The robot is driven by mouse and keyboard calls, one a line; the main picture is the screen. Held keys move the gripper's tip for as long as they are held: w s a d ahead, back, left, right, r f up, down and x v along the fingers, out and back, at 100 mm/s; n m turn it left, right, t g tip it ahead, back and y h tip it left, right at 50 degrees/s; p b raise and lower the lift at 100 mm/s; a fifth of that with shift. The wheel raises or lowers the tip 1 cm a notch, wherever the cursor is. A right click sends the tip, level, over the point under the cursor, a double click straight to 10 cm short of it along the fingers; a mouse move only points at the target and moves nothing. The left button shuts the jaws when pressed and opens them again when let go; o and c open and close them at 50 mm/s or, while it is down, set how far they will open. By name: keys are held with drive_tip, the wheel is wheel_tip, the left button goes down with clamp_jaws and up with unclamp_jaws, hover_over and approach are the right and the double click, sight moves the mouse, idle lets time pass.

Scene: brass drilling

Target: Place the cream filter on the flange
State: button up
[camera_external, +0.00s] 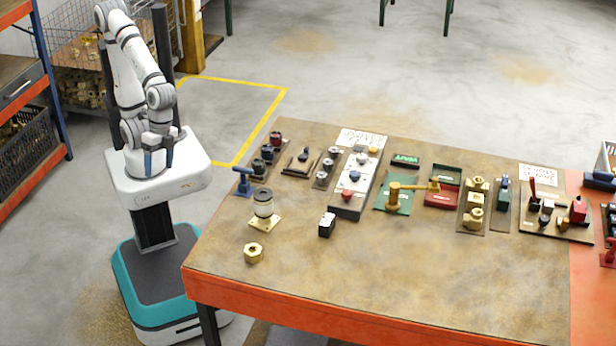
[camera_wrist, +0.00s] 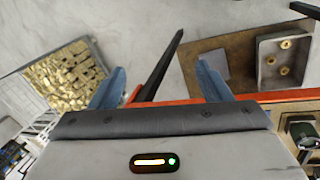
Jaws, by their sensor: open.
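The cream filter (camera_external: 263,204), a short cylinder with dark and pale bands, stands upright near the table's left side. Directly beneath it is a cream square plate that looks like the flange (camera_external: 267,225). The filter appears to rest on this plate, but I cannot tell whether it is fully seated. My gripper (camera_external: 158,161) hangs over my own base, left of the table and well apart from the filter. Its two blue fingers are spread and empty, also in the wrist view (camera_wrist: 158,85). Neither filter nor flange can be made out in the wrist view.
A brass hex nut (camera_external: 253,252) and a black block (camera_external: 327,225) lie near the filter. A blue valve (camera_external: 243,183) stands just behind-left of it. Several fixtures line the table's back. The table (camera_external: 400,275) is clear at front right. A wire basket (camera_external: 82,50) stands behind me.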

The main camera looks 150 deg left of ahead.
drive_tip(key=m+y, duration=0.1)
drive_tip(key=m, duration=0.1)
drive_tip(key=s+m, duration=0.1)
drive_tip(key=m, duration=0.1)
drive_tip(key=s+r+m+y, duration=0.1)
drive_tip(key=m, duration=0.1)
drive_tip(key=shift+s+t+y, duration=0.15)
drive_tip(key=shift+t+y, duration=0.15)
drive_tip(key=shift+t, duration=0.1)
drive_tip(key=shift+r+p, duration=0.55)
drive_tip(key=shift+r, duration=0.05)
